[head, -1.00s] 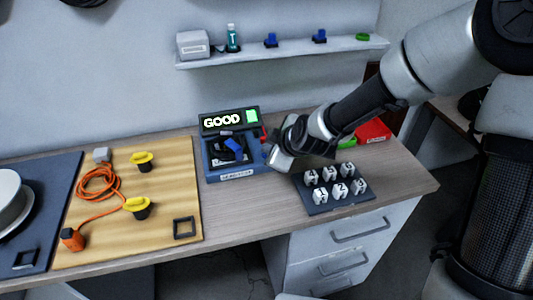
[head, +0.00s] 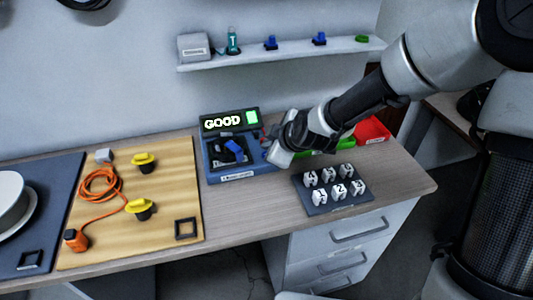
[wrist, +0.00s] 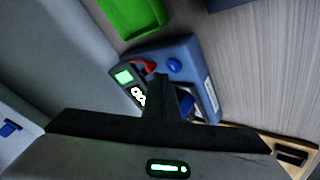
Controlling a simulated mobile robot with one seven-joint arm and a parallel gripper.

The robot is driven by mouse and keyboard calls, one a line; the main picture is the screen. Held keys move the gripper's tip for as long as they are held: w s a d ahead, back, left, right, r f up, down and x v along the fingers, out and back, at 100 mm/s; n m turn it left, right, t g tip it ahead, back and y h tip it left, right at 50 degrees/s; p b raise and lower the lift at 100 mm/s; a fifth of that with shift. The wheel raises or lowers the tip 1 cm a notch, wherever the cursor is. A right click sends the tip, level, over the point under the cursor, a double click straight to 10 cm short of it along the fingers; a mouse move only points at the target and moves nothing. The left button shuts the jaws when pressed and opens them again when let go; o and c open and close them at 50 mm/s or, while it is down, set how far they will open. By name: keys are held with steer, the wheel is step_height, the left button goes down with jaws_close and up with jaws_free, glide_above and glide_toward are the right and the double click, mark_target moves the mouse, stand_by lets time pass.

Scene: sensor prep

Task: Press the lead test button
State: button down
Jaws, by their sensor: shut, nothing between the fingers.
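The blue lead tester (head: 240,174) stands at the back of the bench. Its dark screen (head: 222,122) reads "GOOD" beside a lit green square. A blue part lies in its dark bay (head: 234,147). In the wrist view the tester (wrist: 196,62) shows a round blue button (wrist: 174,66) near one corner and a red part by the screen. My gripper (head: 272,156) is at the tester's right end, shut and empty. In the wrist view its fingers (wrist: 158,84) cover part of the screen and bay, with the button just beyond them. I cannot tell whether they touch the tester.
A dark rack of white numbered blocks (head: 335,208) stands front right. Green (head: 330,148) and red (head: 371,131) bins are behind my gripper. A wooden board (head: 170,222) with an orange cord and yellow-topped parts lies left. A shelf (head: 290,55) hangs above.

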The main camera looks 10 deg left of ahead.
steer(key=shift+r+p, duration=1.55)
steer(key=shift+r, duration=0.8)
